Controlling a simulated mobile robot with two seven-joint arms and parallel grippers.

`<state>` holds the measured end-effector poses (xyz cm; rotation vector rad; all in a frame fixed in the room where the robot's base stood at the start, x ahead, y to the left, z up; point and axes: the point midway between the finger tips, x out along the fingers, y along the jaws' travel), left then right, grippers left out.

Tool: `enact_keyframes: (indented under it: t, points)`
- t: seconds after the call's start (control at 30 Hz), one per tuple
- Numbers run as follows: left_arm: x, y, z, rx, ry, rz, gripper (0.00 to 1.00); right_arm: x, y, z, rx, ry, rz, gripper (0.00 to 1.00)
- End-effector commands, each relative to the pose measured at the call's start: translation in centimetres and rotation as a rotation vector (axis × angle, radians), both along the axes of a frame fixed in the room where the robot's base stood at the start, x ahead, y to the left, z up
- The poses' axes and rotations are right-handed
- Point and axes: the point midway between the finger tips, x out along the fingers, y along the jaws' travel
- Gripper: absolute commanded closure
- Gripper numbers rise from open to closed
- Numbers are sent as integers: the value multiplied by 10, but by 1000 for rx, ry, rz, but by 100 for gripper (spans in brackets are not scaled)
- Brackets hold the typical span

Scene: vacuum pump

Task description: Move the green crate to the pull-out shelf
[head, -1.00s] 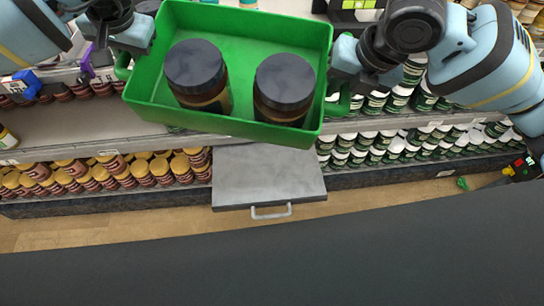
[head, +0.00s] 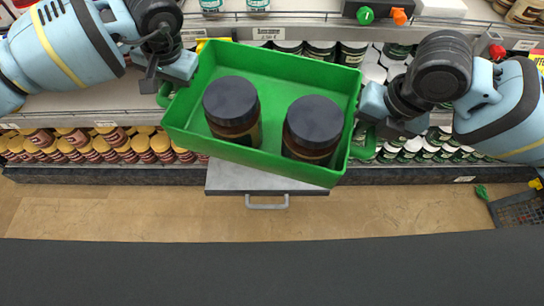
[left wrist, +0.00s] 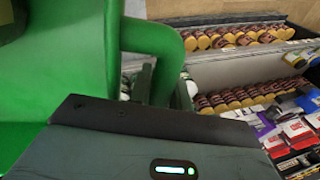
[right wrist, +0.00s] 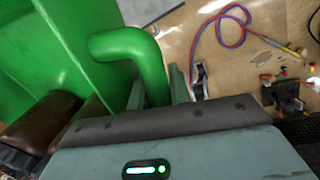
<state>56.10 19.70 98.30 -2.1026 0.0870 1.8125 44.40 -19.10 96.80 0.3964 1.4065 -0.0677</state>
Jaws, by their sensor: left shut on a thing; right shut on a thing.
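The green crate (head: 280,72) hangs in the air between my arms in the head view, tilted down to the right. Two dark-lidded brown jars (head: 232,110) (head: 312,128) stand in it. My left gripper (head: 166,88) is shut on the crate's left handle, which also shows in the left wrist view (left wrist: 165,45). My right gripper (head: 372,128) is shut on the right handle, seen in the right wrist view (right wrist: 135,45). The grey pull-out shelf (head: 228,178) with its front handle lies below the crate, which hides much of it.
Store shelves (head: 85,108) full of jars run behind and beside the crate. Rows of yellow-lidded jars (head: 90,148) stand low on the left. A dark basket (head: 520,208) lies on the floor at the right. Wooden floor (head: 130,215) is clear in front of the shelf.

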Motion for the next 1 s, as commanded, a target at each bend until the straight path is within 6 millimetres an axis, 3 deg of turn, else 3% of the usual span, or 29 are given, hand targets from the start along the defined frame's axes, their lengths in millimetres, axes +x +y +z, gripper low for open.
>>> enact_keyframes:
  t: [0.2,0.73,1.0]
  points:
    - [1,1,-11,0,9,3,100,0,0,-10,1,9,-2,100]
    - [1,2,-14,1,10,4,100,1,0,-13,1,11,-1,100]
    - [-1,4,-32,1,13,16,100,5,0,-30,1,13,10,100]
